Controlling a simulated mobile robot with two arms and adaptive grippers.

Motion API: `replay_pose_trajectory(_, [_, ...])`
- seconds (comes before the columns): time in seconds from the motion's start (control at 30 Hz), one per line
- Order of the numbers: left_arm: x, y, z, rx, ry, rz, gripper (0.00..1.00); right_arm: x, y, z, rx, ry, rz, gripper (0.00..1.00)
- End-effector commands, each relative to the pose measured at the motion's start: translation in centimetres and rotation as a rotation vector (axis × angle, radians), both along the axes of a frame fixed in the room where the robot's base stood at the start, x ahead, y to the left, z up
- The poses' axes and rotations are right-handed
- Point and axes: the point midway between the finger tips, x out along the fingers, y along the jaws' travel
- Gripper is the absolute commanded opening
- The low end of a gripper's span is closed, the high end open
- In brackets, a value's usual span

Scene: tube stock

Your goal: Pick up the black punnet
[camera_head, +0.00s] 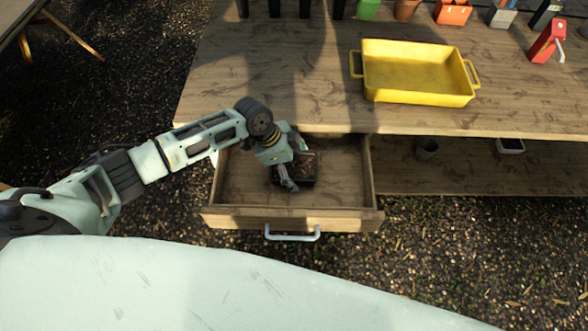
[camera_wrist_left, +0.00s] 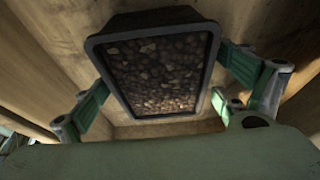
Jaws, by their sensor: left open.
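The black punnet (camera_head: 308,170) is a small dark rectangular tray filled with brown, pebbly soil. It sits inside the open wooden drawer (camera_head: 240,185). My left gripper (camera_head: 297,162) reaches down into the drawer over the punnet and hides part of it. In the left wrist view the punnet (camera_wrist_left: 157,62) fills the upper middle, with the fingers of my left gripper (camera_wrist_left: 160,95) spread on either side of it. The gripper is open; I cannot tell whether either finger touches the punnet wall. My right gripper is not in view.
A yellow tray (camera_head: 415,72) with two handles stands on the wooden bench (camera_head: 300,75) above the drawer. Pots and a red item (camera_head: 545,42) line the back. A lower shelf (camera_head: 465,170) holds a dark cup (camera_head: 427,148) and a small container (camera_head: 510,145). The drawer front has a metal handle (camera_head: 292,237).

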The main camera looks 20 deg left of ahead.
Motion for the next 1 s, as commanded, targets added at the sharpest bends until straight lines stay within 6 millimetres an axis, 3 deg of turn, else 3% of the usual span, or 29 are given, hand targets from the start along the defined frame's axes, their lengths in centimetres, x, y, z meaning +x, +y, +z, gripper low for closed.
replay_pose_trajectory(0.67, [-0.02,0.01,-0.02,0.0,0.001,0.0,0.35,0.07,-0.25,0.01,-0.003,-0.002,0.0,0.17])
replay_pose_trajectory(1.0, [0.06,0.02,0.57,-0.001,-0.001,0.0,0.35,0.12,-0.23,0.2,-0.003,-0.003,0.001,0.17])
